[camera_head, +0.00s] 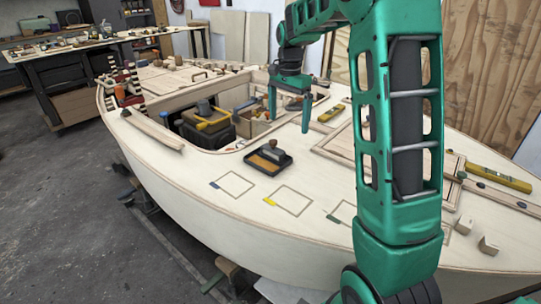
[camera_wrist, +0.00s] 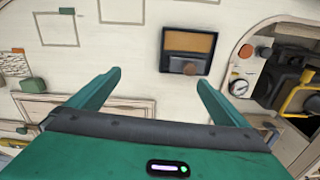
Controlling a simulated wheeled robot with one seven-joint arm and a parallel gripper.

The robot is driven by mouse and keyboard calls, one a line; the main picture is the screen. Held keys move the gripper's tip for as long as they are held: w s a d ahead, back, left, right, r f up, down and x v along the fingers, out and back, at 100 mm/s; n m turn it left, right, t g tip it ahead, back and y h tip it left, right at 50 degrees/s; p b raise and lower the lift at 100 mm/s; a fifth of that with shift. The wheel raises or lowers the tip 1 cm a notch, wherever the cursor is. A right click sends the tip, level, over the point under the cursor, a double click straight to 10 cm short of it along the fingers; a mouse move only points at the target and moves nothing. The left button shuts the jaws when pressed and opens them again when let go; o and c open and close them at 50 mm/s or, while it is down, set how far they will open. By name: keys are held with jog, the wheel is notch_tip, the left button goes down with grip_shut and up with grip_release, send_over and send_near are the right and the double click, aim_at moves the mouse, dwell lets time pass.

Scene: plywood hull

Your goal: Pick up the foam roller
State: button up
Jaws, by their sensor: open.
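My gripper (camera_head: 289,122) is open and empty above the pale plywood deck (camera_head: 320,165). Its two fingers (camera_wrist: 158,78) also show spread apart in the wrist view. A black tray (camera_head: 285,167) lies on the deck, in front of and a little left of my gripper in the head view. It holds a tan piece and a dark brown, knob-like part (camera_head: 271,147). In the wrist view the tray (camera_wrist: 165,65) lies beyond the fingertips, right of centre, with nothing between the fingers. I cannot tell for certain whether the tray's content is the foam roller.
A hull opening holds a dark toolbox (camera_head: 208,133) with a yellow handle. Outlined squares (camera_head: 289,201) with coloured tabs mark bare deck in front of the tray. Yellow levels (camera_head: 499,178) and small wooden blocks (camera_head: 489,244) lie at the right. A workbench (camera_head: 75,48) stands at the back left.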

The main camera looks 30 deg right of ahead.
jog(key=m, duration=0.2)
send_over(273, 141)
notch_tip(273, 141, down, 3)
jog(key=shift+w+f, duration=0.15)
jog(key=shift+f, duration=0.2)
notch_tip(273, 141, down, 10)
jog(key=shift+c, duration=0.3)
jog(key=c, duration=1.2)
jog(key=shift+r, duration=0.1)
